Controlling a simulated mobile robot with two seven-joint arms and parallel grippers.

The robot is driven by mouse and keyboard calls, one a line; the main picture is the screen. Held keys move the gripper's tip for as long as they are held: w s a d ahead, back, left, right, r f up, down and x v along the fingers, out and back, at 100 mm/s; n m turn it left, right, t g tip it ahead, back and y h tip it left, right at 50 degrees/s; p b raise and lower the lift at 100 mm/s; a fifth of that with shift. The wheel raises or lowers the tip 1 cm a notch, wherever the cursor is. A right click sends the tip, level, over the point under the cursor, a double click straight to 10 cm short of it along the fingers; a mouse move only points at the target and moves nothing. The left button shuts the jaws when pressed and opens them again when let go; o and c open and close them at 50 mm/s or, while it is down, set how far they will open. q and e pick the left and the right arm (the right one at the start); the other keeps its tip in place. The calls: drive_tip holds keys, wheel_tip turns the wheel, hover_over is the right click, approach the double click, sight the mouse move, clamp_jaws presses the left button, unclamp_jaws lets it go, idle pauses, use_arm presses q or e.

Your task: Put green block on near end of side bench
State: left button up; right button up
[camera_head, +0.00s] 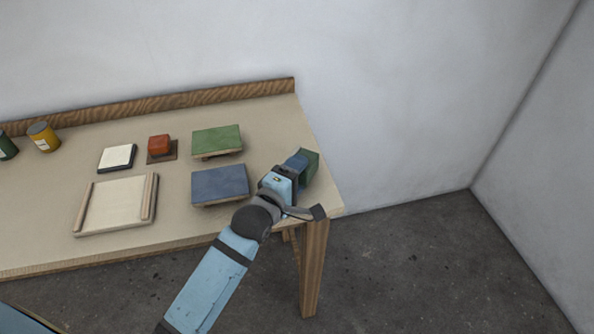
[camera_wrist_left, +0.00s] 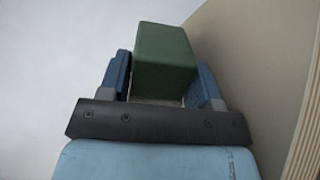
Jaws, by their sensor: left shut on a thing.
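The green block (camera_head: 312,164) is at the right end of the bench (camera_head: 323,195), partly hidden behind my left gripper (camera_head: 301,163). In the left wrist view the green block (camera_wrist_left: 165,55) sits between the two blue fingers of my left gripper (camera_wrist_left: 162,82), which is shut on it. The bench surface (camera_wrist_left: 268,70) shows to the right of the block in that view. I cannot tell whether the block touches the bench top. My right gripper is not in view.
A green pad (camera_head: 217,139) and a blue pad (camera_head: 220,184) lie left of the gripper. Further left are a red block (camera_head: 159,144) on a brown square, a white tile (camera_head: 117,157), a railed tray (camera_head: 115,204) and a yellow can (camera_head: 43,136). A raised wooden ledge (camera_head: 200,97) runs along the back.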

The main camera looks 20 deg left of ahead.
use_arm(q)
drive_tip(key=o, duration=1.3)
drive_tip(key=shift+f, duration=0.2)
drive_tip(key=shift+o, duration=0.6)
drive_tip(key=shift+s+f, duration=0.1)
drive_tip(key=r+v, duration=0.1)
drive_tip(key=v, duration=1.1)
drive_tip(key=shift+r, duration=0.3)
drive_tip(key=o, duration=0.3)
